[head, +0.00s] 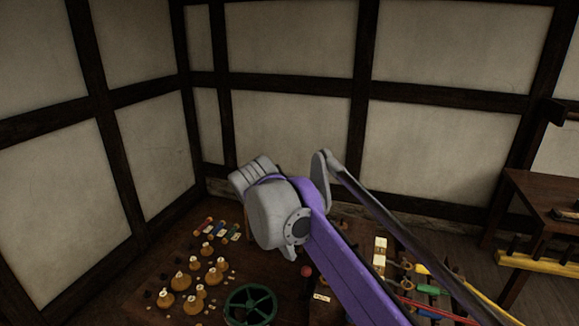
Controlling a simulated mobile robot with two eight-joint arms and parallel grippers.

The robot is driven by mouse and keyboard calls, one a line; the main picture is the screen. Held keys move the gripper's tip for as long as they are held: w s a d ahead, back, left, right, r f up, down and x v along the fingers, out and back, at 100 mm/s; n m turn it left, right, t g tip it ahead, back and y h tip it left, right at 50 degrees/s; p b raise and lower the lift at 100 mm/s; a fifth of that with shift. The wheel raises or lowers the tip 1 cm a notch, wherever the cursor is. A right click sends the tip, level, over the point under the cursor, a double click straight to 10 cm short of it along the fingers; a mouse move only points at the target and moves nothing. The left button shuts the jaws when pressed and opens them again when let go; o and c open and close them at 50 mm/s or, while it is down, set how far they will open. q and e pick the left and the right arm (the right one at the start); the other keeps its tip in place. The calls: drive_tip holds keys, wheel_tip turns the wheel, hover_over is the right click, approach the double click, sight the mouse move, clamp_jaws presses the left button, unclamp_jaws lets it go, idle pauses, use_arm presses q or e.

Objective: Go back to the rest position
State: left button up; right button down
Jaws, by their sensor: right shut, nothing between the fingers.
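My right arm comes in from the lower right, with a purple link and a grey rounded joint. My right gripper (251,174) is at the far end of the arm, in the middle of the picture in front of the timbered wall. It is shut with nothing held, and part of it is hidden behind the grey joint. My left gripper is not in view.
Below the arm is a dark wooden table (128,306) with several small yellow-brown knobbed pieces (181,281), a green wheel (250,304) and a red-topped lever (306,271). A dark side table (545,190) stands at the right. Timbered walls (290,45) close the corner.

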drive_tip(key=s+d+f+m+y, duration=0.2)
drive_tip(key=s+d+f+m, duration=0.8)
drive_tip(key=d+m, duration=0.5)
drive_tip(key=s+d+f+m+t, duration=0.2)
drive_tip(key=s+d+f+m, duration=0.1)
drive_tip(key=s+f+m, duration=0.7)
drive_tip(key=s+m, duration=0.2)
drive_tip(key=m, duration=0.2)
drive_tip(key=shift+d+f+t+y, duration=0.3)
drive_tip(key=shift+d+f, duration=0.05)
drive_tip(key=shift+s, duration=0.1)
